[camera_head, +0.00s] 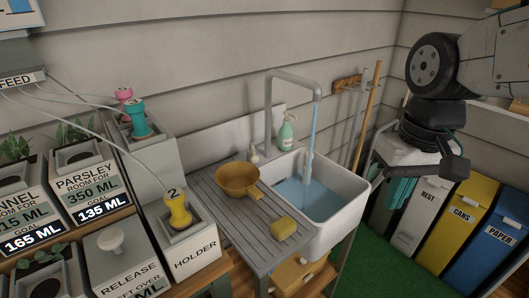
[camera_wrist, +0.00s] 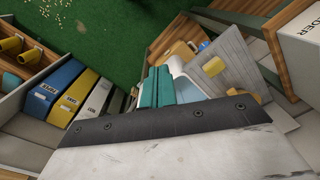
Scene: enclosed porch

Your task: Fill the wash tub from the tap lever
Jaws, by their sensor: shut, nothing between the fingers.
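The white wash tub (camera_head: 349,192) stands right of a grey ribbed drainer, with blue water in it. The grey gooseneck tap (camera_head: 268,112) arches over it, and a water stream (camera_head: 312,130) falls from its spout into the tub. A small pale part at the tap's base (camera_head: 254,153) looks like the lever; its position is hard to tell. My gripper (camera_head: 400,192) hangs right of the tub, apart from it, with its teal fingers shut and empty. The fingers also show in the wrist view (camera_wrist: 156,82), beside the partly hidden tub (camera_wrist: 180,72). The lever is not visible there.
A brown bowl (camera_head: 237,178) and yellow sponge (camera_head: 283,228) lie on the drainer (camera_head: 222,212). A green soap bottle (camera_head: 286,133) stands behind the tub. Grey, yellow and blue bins (camera_head: 467,226) stand at right. A holder box (camera_head: 195,246) and planters stand left.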

